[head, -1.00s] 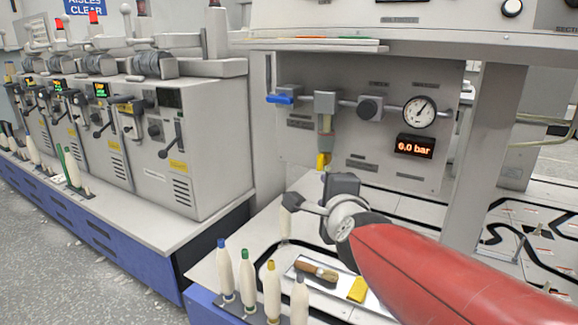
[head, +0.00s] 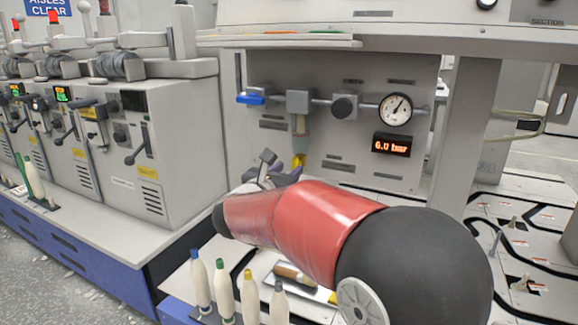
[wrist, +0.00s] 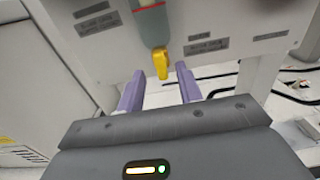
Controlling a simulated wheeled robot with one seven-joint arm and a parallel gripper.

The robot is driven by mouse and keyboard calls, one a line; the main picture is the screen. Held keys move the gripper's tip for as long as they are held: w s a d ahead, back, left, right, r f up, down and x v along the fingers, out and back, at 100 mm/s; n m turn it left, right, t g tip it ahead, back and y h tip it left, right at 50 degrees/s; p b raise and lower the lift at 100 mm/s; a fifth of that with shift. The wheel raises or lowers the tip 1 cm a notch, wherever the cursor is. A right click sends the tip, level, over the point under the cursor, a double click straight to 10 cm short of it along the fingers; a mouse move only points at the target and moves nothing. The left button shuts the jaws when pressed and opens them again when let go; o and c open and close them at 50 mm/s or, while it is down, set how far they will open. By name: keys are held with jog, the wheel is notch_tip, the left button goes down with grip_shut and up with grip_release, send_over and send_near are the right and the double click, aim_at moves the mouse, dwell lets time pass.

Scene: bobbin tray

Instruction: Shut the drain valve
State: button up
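The drain valve's yellow lever (head: 299,160) hangs below the grey filter bowl (head: 301,126) on the upright panel. In the wrist view the yellow lever (wrist: 160,62) points down, slightly tilted, between the two fingertips in the picture. My gripper (wrist: 160,72) is open with its two purple fingers apart and nothing between them that I can see touching. In the head view my gripper (head: 270,170) is just left of and below the lever, partly hidden by my red forearm. How far the fingertips are from the lever in depth is hard to tell.
A blue-handled valve (head: 251,98), a knob (head: 344,107), a gauge (head: 396,109) and a red display (head: 391,145) share the panel. Bobbins (head: 224,285) and a tray (head: 264,272) stand in front of it. Winding machines (head: 150,150) stand at left.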

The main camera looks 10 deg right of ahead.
aim_at(295, 165)
jog(key=shift+x, duration=1.15)
grip_shut()
